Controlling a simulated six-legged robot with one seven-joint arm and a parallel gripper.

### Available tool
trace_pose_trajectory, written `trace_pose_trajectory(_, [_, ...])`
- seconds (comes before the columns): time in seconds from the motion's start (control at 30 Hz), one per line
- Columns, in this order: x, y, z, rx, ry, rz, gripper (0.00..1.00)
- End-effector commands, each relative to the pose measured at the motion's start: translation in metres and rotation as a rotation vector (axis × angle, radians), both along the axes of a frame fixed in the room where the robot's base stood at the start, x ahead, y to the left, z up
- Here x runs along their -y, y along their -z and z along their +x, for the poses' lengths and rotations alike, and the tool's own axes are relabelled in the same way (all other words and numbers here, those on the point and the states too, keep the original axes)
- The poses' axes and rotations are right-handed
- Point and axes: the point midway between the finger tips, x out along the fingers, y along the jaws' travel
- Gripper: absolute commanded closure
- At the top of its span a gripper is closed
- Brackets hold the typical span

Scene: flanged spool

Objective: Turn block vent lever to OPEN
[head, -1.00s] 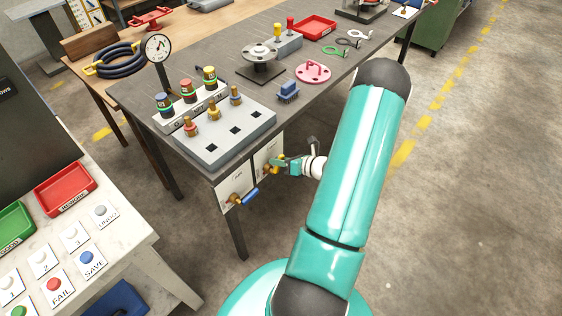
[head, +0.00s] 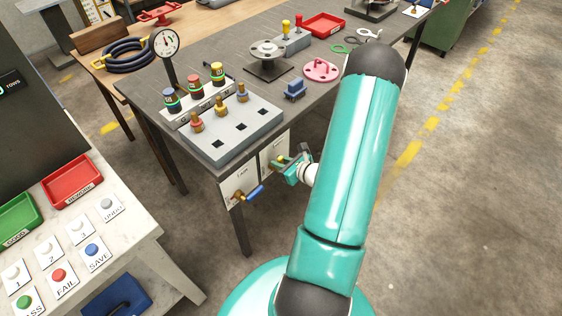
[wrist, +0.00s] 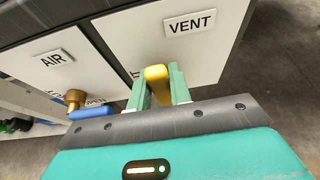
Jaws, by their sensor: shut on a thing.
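The vent lever (wrist: 157,88) has a yellow handle and shows in the wrist view in front of the white panel marked VENT (wrist: 202,58). My gripper (wrist: 158,90) is shut on the yellow handle, with one light-green finger on each side of it. In the head view my gripper (head: 288,165) is at the front of the workbench, at the right-hand panel. The lever's pivot and the panel's lower lettering are mostly hidden behind my gripper and the handle.
The AIR panel (wrist: 55,70) is just left, with a brass valve and blue handle (wrist: 92,111) close to my gripper. Above, the workbench (head: 322,93) holds a grey block with several fittings (head: 221,137), a gauge (head: 166,43) and a spool (head: 267,52). Open floor (head: 455,200) lies right.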

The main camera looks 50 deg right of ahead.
Motion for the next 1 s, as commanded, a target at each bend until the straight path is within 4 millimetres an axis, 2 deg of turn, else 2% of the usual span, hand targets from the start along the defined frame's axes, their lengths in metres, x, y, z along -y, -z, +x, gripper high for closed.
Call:
trace_pose_trajectory(0.27, [0.0, 0.0, 0.0, 0.0, -0.002, -0.004, 1.0])
trace_pose_trajectory(0.3, [0.0, 0.0, 0.0, 0.001, -0.002, -0.004, 0.78])
trace_pose_trajectory(0.4, [0.0, 0.0, 0.0, 0.001, -0.001, -0.003, 0.59])
trace_pose_trajectory(0.77, [0.0, -0.001, -0.003, 0.0, 0.0, -0.002, 0.58])
trace_pose_trajectory(0.87, [0.001, -0.005, -0.013, 0.0, 0.0, -0.002, 0.58])
trace_pose_trajectory(1.0, [0.002, -0.015, -0.037, -0.001, 0.002, -0.003, 0.58])
